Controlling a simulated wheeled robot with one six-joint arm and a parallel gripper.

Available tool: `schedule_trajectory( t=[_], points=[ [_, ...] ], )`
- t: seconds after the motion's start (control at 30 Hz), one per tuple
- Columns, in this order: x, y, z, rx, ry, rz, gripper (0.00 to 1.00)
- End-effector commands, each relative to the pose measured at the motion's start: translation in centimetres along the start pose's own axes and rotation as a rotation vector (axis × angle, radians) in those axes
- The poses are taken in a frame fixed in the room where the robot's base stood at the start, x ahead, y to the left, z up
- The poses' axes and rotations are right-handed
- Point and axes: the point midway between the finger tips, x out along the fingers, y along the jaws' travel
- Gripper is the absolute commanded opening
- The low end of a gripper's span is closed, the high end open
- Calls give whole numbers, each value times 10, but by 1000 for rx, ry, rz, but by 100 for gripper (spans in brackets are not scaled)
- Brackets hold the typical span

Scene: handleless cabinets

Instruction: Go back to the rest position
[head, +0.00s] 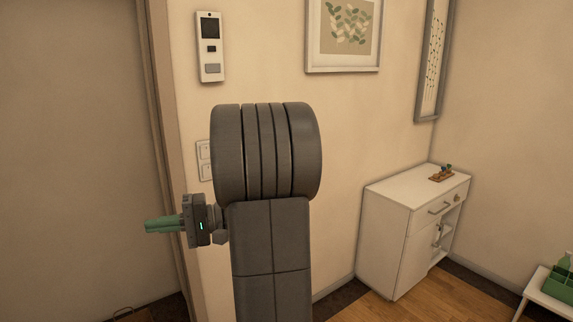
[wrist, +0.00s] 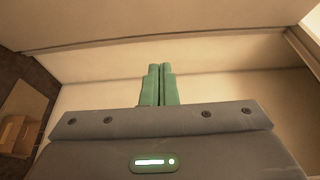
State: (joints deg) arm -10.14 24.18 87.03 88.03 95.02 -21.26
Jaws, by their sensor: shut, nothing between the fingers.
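My gripper (head: 160,225) shows at the left of my arm in the head view, with its green fingers pointing left. In the wrist view the two green fingers of my gripper (wrist: 160,85) lie side by side, shut with nothing between them. The fingers stand out in front of a plain beige surface and hold no object. My folded grey arm stands in the middle of the head view and hides part of the wall behind it.
A white cabinet (head: 387,235) with a small wooden tray (head: 442,177) on top stands at the right. A low white table (head: 536,293) with a green caddy (head: 560,286) is at the lower right. A wall panel (head: 210,47) and light switches (head: 203,160) are on the wall. Wooden floor shows between.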

Motion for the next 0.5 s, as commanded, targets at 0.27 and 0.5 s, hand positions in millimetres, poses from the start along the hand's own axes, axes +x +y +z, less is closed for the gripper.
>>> schedule_trajectory(
  t=[0.27,0.5],
  points=[
    [-7,0,-13,-1,-12,-1,0],
    [-8,0,-13,-1,-13,0,0]
  ],
)
